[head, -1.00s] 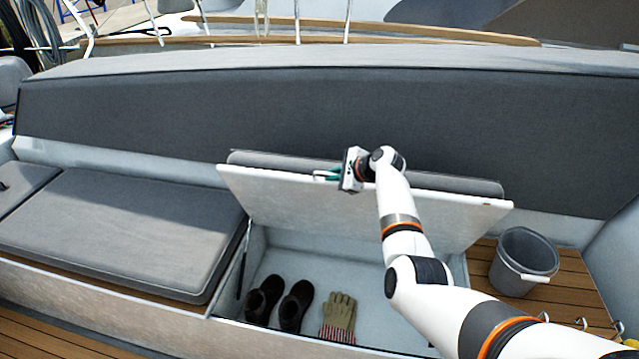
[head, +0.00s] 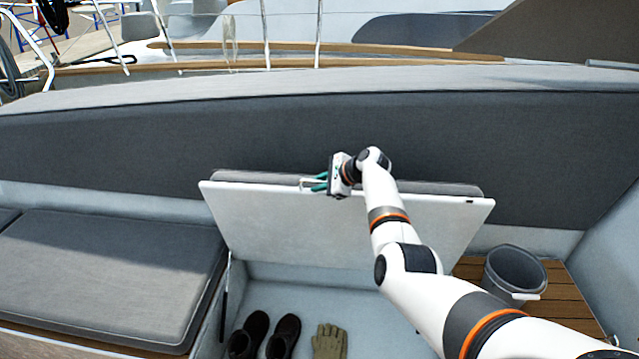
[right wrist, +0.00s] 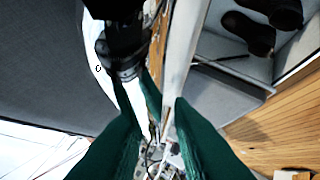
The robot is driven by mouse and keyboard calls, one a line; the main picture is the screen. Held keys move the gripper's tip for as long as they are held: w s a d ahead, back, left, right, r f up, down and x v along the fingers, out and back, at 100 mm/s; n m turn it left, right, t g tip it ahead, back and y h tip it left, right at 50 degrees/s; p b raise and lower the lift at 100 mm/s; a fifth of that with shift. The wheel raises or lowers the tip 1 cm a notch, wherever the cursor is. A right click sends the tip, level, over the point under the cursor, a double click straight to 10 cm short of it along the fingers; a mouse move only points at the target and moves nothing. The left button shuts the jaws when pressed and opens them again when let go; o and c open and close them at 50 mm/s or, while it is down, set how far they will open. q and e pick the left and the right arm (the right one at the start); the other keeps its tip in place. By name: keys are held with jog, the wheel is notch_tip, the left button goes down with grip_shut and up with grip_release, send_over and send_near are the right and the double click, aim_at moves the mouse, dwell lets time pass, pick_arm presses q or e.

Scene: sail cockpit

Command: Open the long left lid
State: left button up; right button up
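The long lid (head: 270,225) stands raised and tilted above its open locker, white underside toward me and grey cushion (head: 440,187) behind it. My right gripper (head: 318,182) is at the lid's top edge, with its green fingers on either side of the edge. In the right wrist view, the lid's pale edge (right wrist: 181,55) runs between the fingers of the gripper (right wrist: 168,100), which look closed on it. The locker (head: 290,295) below is open. My left gripper is not in view.
Dark shoes (head: 283,337) and a glove (head: 328,342) lie in the locker. A grey bucket (head: 514,275) stands on wooden slats to the right. A closed cushioned seat (head: 110,270) is at left, and a dark backrest (head: 440,130) rises behind the lid.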

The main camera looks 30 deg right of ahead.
jog(key=shift+o, duration=1.2)
jog(key=shift+f, duration=0.1)
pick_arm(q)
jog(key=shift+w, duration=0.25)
pick_arm(e)
jog(key=shift+w, duration=0.1)
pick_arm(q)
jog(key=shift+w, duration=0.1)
pick_arm(e)
jog(key=shift+s+d+r, duration=0.3)
jog(key=shift+s+r, duration=0.1)
jog(key=shift+r, duration=0.1)
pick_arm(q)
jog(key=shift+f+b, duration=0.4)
pick_arm(e)
jog(key=v, duration=1)
jog(key=shift+s+d+r, duration=0.15)
jog(key=shift+s, duration=0.15)
